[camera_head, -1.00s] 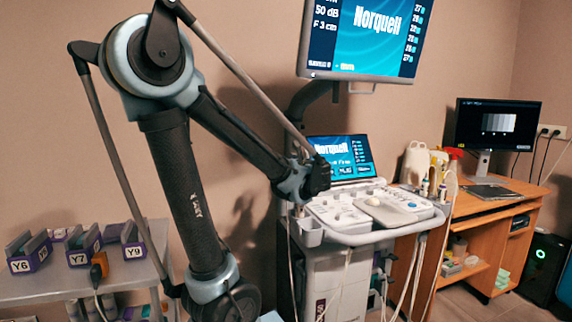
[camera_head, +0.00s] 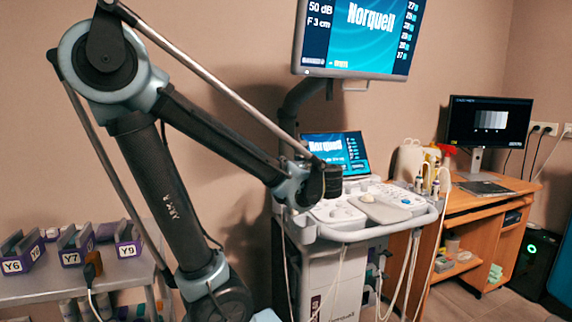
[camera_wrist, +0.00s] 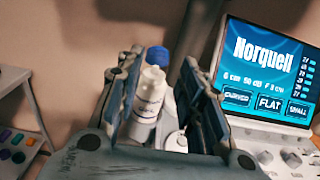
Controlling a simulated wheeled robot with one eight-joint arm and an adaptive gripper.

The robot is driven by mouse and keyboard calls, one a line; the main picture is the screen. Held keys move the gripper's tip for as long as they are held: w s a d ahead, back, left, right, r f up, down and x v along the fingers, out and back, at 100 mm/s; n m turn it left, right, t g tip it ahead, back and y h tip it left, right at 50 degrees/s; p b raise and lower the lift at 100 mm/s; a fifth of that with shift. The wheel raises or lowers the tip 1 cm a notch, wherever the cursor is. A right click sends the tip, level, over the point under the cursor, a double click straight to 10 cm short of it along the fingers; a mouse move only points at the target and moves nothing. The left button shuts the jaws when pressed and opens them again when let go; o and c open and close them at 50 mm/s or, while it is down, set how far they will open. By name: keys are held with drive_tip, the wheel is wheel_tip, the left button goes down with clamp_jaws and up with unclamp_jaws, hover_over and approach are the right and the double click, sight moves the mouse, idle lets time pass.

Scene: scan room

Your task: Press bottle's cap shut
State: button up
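In the wrist view, a white bottle (camera_wrist: 147,105) with printed lettering stands upright between the two fingers of my gripper (camera_wrist: 161,68) as seen from the wrist. A blue cap (camera_wrist: 157,56) shows just above and behind its white top. I cannot tell whether the cap is hinged to this bottle or belongs to another one behind. My gripper is open, with a gap on both sides of the bottle. Its distance to the bottle is unclear. In the head view, the dark end of my arm is beside the ultrasound console, and the bottle cannot be made out there.
The ultrasound console (camera_head: 375,232) has a lit laptop-like screen (camera_head: 337,150) and a large monitor (camera_head: 358,35) above. A wooden desk (camera_head: 480,203) with bottles and a screen stands right. A grey shelf (camera_head: 40,288) with labelled holders is left.

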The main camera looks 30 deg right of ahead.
drive_tip(key=shift+v, duration=1.5)
drive_tip(key=shift+c, duration=0.6)
